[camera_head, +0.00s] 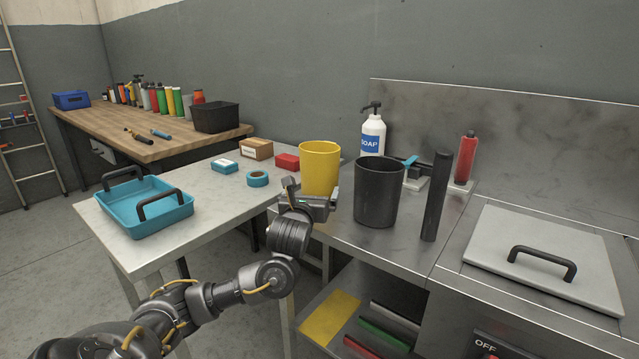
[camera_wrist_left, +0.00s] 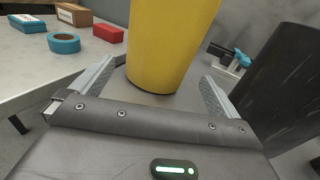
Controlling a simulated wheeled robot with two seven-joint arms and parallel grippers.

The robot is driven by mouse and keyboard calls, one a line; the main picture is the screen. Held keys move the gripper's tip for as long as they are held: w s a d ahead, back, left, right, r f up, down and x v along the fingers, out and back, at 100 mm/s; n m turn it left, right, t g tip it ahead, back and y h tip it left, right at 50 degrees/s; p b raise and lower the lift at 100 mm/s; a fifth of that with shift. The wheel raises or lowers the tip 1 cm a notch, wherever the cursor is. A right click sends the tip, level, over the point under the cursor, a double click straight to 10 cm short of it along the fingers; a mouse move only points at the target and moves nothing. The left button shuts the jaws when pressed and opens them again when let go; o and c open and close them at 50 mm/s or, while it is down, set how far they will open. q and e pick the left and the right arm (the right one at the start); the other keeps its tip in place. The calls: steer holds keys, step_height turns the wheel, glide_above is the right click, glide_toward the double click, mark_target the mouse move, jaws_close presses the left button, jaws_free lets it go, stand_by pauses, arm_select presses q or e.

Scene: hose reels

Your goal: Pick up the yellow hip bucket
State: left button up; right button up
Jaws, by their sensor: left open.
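The yellow bucket (camera_head: 320,165) stands upright on the left end of the steel counter in the head view, its lower front partly hidden by my left gripper. My left gripper (camera_head: 308,200) is open in front of it. In the left wrist view the yellow bucket (camera_wrist_left: 172,45) fills the upper middle, just beyond and between the two open fingers (camera_wrist_left: 160,85). Its top is cut off there. I cannot tell whether either finger touches it. My right gripper is not in view.
A black bucket (camera_head: 378,192) stands close right of the yellow one, with a dark cylinder (camera_head: 436,197) beyond. A soap bottle (camera_head: 373,136) stands behind. Left, a table holds a blue tray (camera_head: 150,222), tape (camera_head: 257,179) and a red box (camera_head: 287,162).

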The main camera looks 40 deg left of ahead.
mark_target(315, 158)
arm_select(q)
steer(key=shift+b+x, duration=0.3)
steer(key=shift+x, duration=0.55)
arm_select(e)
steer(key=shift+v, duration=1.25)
arm_select(q)
steer(key=x, duration=0.4)
steer(key=shift+f, duration=0.4)
steer(key=shift+w+a, duration=0.3)
steer(key=shift+w, duration=0.2)
steer(key=c, duration=0.7)
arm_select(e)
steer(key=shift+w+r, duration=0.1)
arm_select(q)
steer(key=shift+r, duration=0.15)
steer(key=shift+c, duration=0.2)
steer(key=shift+r, duration=0.75)
step_height(315, 158, up, 5)
steer(key=shift+p, duration=0.5)
steer(key=shift+r, duration=1.6)
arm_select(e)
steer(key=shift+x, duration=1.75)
